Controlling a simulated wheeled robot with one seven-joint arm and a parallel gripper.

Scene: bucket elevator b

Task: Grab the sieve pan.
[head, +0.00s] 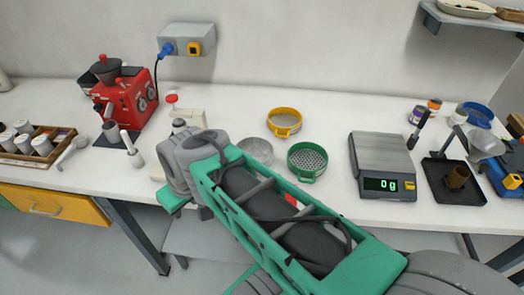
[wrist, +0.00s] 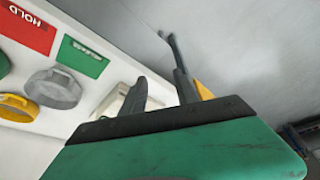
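Three round sieve parts lie together on the white bench in the head view: a plain grey round pan (head: 256,150), a yellow sieve (head: 284,122) and a green sieve with a coarse mesh (head: 306,160). The grey one looks most like the sieve pan. In the wrist view the grey pan (wrist: 52,88) is at the left, beside a yellow sieve (wrist: 18,107). My gripper (wrist: 155,60) has its two fingers apart with nothing between them, off to the side of the pan. In the head view my arm hides the fingers.
A scale (head: 382,160) reading 0 stands right of the sieves, with a black tray (head: 453,182) beyond. A red grinder (head: 125,95) and a wooden rack (head: 35,148) are at the left. Red (wrist: 27,28) and green (wrist: 82,57) labels lie near the pan.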

